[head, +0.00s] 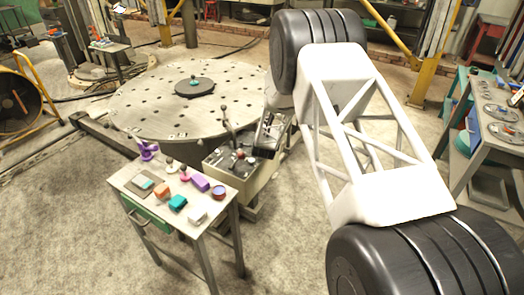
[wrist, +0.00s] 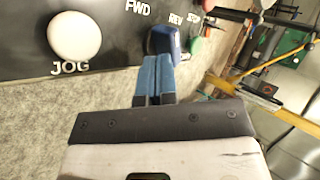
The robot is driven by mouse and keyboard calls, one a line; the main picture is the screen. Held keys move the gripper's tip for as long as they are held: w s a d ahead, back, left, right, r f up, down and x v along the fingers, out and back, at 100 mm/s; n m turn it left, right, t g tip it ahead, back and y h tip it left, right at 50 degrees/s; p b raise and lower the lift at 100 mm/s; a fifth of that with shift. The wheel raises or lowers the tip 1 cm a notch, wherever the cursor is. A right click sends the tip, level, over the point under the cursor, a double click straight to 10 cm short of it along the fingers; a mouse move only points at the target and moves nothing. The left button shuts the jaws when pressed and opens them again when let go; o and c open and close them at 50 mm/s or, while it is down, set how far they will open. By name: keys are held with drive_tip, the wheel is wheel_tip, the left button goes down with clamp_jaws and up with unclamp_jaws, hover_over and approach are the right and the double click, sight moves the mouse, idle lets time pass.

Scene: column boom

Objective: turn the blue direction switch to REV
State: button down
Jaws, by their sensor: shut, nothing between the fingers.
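The blue direction switch (wrist: 163,40) shows at the top middle of the wrist view, on a dark panel. The REV label (wrist: 176,18) is just above and right of it, and the FWD label (wrist: 137,8) is above and left. I cannot tell which label the switch points at. My gripper (wrist: 156,60) is shut and empty, its blue fingers side by side. The fingertips are at the switch's lower edge; I cannot tell if they touch it. In the head view my gripper is over the control box (head: 229,168), and the switch cannot be made out.
A white JOG button (wrist: 74,36) is left of the switch. Another label and green and red parts lie to its right. In the head view a lever (head: 226,120) rises from the box. A small table (head: 150,205) with several coloured items stands front left, and a round perforated table (head: 140,105) behind.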

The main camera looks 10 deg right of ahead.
drive_tip(key=v, duration=0.8)
drive_tip(key=shift+s, duration=0.15)
drive_tip(key=shift+a+f, duration=0.15)
drive_tip(key=shift+a, duration=0.3)
idle(0.7)
drive_tip(key=shift+w+f, duration=0.1)
drive_tip(key=shift+w, duration=0.15)
drive_tip(key=shift+x, duration=4.85)
drive_tip(key=shift+w+a, duration=0.35)
drive_tip(key=shift+d, duration=0.15)
drive_tip(key=shift+s+d, duration=0.4)
drive_tip(key=shift+d, duration=0.2)
